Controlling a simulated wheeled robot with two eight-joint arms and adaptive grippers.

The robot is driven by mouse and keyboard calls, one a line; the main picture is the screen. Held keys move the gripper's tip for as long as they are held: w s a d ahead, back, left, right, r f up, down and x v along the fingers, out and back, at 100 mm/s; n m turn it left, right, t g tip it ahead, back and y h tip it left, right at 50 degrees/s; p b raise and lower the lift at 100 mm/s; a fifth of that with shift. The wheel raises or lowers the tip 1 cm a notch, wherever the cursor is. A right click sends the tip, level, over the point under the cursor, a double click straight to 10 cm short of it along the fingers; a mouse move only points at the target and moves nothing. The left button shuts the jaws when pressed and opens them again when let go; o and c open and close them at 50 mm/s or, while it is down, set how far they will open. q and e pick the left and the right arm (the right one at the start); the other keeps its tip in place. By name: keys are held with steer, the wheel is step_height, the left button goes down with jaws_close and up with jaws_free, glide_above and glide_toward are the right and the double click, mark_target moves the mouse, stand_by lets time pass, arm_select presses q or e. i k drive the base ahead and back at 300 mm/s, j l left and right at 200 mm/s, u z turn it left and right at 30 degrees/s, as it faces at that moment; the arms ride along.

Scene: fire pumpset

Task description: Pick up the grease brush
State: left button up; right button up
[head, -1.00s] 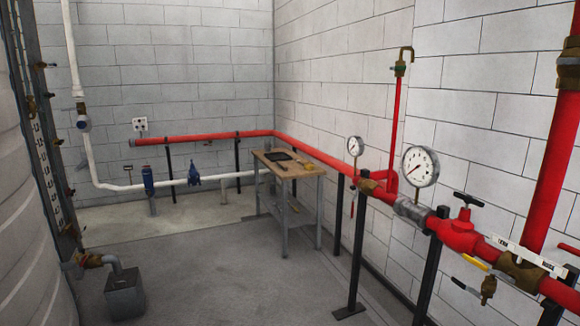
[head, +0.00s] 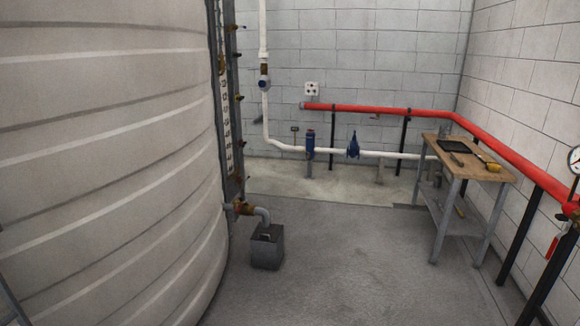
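A wooden-topped workbench (head: 428,140) with grey metal legs stands at the right, by the wall under the red pipe. On its top lie a flat black tray or pad (head: 458,146), a small dark tool (head: 457,159) and a small yellow item (head: 492,166) near the right edge. Another small yellowish item (head: 460,211) shows low down by the bench's lower shelf. All are too small for me to tell which is the grease brush. Neither of my grippers is in view.
A large pale ribbed tank (head: 110,160) fills the left side. A grey block (head: 267,248) with a bent pipe stands on the floor beside it. A red pipe (head: 380,110) and a white pipe (head: 380,153) run along the back. The grey floor (head: 340,250) between is open.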

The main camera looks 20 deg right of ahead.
mark_target(483, 160)
steer(key=i+l+z, duration=0.2)
steer(key=z, duration=0.2)
steer(key=i+l+z, duration=0.45)
steer(key=z, duration=0.3)
steer(key=i+l+z, duration=0.15)
steer(key=i+z, duration=0.3)
steer(key=i, duration=0.5)
steer(key=i+z, duration=0.15)
steer(key=i, duration=0.5)
steer(key=i+j+z, duration=0.1)
steer(key=i, duration=0.5)
steer(key=i+j+z, duration=0.15)
steer(key=i, duration=0.45)
steer(key=u, duration=4.45)
steer(key=z, duration=3.95)
